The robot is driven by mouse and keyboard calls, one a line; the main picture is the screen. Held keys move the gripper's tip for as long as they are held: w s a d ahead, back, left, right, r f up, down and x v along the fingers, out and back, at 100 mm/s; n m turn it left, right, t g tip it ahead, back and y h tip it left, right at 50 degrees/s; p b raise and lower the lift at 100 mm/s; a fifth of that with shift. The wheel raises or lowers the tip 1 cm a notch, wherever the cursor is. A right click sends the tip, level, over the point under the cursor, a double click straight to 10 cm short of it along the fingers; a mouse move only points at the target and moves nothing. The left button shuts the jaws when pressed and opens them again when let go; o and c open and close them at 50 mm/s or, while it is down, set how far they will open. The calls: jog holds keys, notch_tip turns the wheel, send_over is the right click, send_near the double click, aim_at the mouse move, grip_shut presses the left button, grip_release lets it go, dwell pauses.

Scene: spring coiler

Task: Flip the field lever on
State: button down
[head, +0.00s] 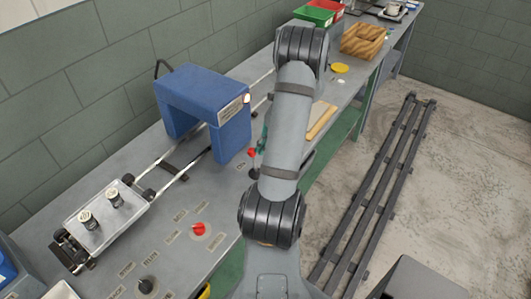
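A small lever with a red knob (252,153) and a dark stem stands at the bench edge, just left of my arm and right of the blue arch. It looks like the only lever here, but the label beside it is too small to read, so I cannot confirm that it is the field lever. Its on or off position cannot be told. My arm rises through the middle of the head view, and its upper joint is near the top. My gripper does not show; it is hidden behind the arm or out of the picture.
A blue arch (202,88) spans rails on the grey bench. A wheeled metal cart (100,215) sits on the rails at lower left. A red knob (198,229) and a black knob (147,285) are in front.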

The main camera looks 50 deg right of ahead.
jog(key=shift+w, duration=1)
jog(key=shift+r, duration=0.1)
jog(key=p+v, duration=0.1)
jog(key=v, duration=1.2)
jog(key=shift+d, duration=0.15)
